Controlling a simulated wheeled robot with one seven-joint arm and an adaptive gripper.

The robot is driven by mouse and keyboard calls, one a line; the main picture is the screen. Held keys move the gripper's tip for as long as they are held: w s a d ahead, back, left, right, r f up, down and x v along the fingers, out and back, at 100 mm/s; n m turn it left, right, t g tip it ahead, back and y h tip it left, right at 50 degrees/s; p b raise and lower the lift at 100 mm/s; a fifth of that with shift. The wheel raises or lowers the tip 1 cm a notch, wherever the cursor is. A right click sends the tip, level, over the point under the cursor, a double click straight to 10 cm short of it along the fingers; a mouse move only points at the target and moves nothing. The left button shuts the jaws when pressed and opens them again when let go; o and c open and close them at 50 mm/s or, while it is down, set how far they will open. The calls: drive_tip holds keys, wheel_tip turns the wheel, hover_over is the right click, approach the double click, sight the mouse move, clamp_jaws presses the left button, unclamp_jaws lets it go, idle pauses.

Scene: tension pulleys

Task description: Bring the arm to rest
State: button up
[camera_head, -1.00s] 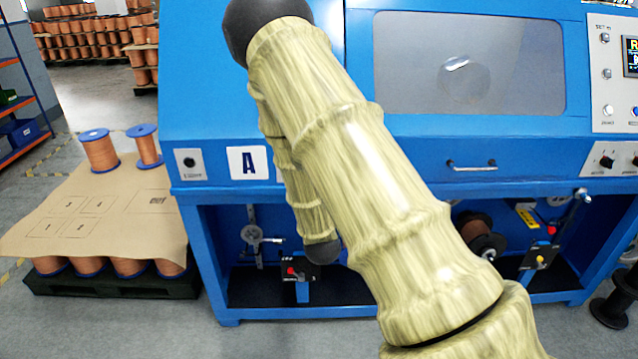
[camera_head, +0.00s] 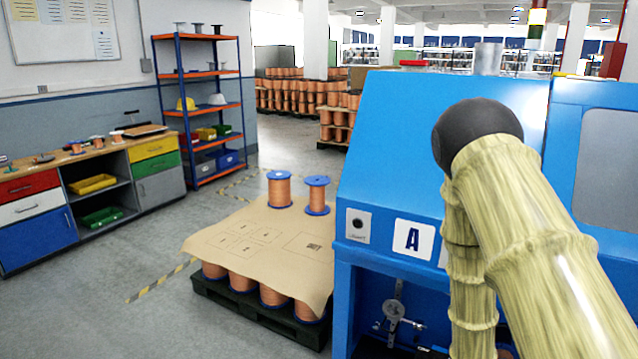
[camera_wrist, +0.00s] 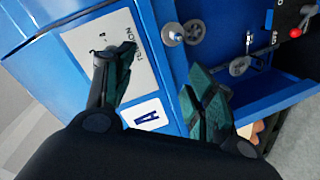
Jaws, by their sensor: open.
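My arm (camera_head: 540,240) stands raised on the right side of the head view, in front of the blue machine (camera_head: 400,150). My gripper (camera_wrist: 158,90) shows in the wrist view with its two dark green fingers spread apart. Nothing is between them. Behind the fingers are the blue machine's front, a pale panel and the white plate with the letter A (camera_wrist: 145,113). The gripper is not visible in the head view.
A pallet (camera_head: 262,318) of copper spools under a cardboard sheet (camera_head: 225,243) stands left of the machine, with two spools on top. A shelf rack (camera_head: 198,118) and a workbench (camera_head: 75,155) stand farther left. Grey floor is clear between bench and pallet.

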drive_tip(key=s+a+f+m+g+y, duration=0.1)
drive_tip(key=s+a+f+g, duration=0.1)
drive_tip(key=s+a+f, duration=0.3)
drive_tip(key=s+f+g+y, duration=0.2)
drive_tip(key=s+f, duration=0.1)
drive_tip(key=f, duration=0.5)
drive_tip(key=s+a+f+m+g+y, duration=0.1)
drive_tip(key=s+a+f+g, duration=0.1)
drive_tip(key=s, duration=0.5)
drive_tip(key=s+a+f+m+g+y, duration=0.1)
drive_tip(key=s+a+f+g, duration=0.1)
drive_tip(key=s+a+f, duration=0.3)
drive_tip(key=s+a+f+m+g+y, duration=0.1)
drive_tip(key=s+a+f, duration=0.3)
drive_tip(key=s, duration=0.6)
wheel_tip(320, 180, down, 3)
drive_tip(key=shift+s+r+g+y, duration=0.15)
drive_tip(key=shift+g+y, duration=0.25)
drive_tip(key=shift+g, duration=0.5)
drive_tip(key=s+a+g, duration=0.1)
drive_tip(key=s, duration=0.2)
drive_tip(key=s+a+f+m+g, duration=0.1)
drive_tip(key=s, duration=0.2)
drive_tip(key=s+a+y, duration=0.1)
drive_tip(key=s+a, duration=0.1)
drive_tip(key=s, duration=0.1)
drive_tip(key=shift+s+f+m+g, duration=0.25)
drive_tip(key=shift+s+m+g, duration=0.05)
drive_tip(key=shift+s+g, duration=0.1)
drive_tip(key=shift+c, duration=0.3)
